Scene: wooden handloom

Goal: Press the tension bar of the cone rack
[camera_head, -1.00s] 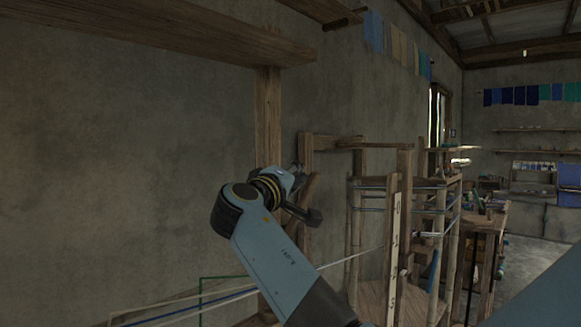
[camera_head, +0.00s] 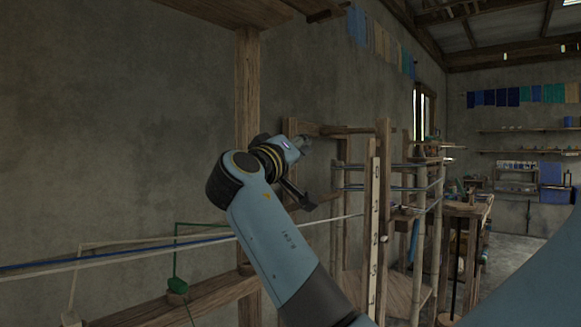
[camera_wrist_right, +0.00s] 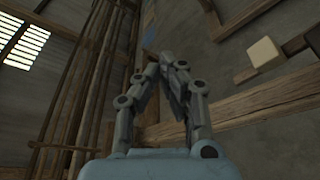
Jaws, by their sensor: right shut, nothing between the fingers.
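Part of a cone rack shows at the lower left of the head view: a wooden rail (camera_head: 205,296) with a green cone (camera_head: 177,285) and a pale cone (camera_head: 70,318). Yarns run from it to the right, passing behind my right arm. I cannot tell which part is its tension bar. My right gripper (camera_head: 304,144) is in front of a wooden frame, beyond the cones. In the wrist view the right gripper (camera_wrist_right: 167,58) is shut with nothing between its fingertips. I cannot tell whether it touches any wood. My left gripper is not in view.
A wooden post (camera_head: 247,90) rises behind my right arm. A frame of poles with blue cords (camera_head: 400,189) stands to the right. In the wrist view a pale block (camera_wrist_right: 264,52) and wooden beams (camera_wrist_right: 245,105) lie behind the fingers. Bare wall fills the left.

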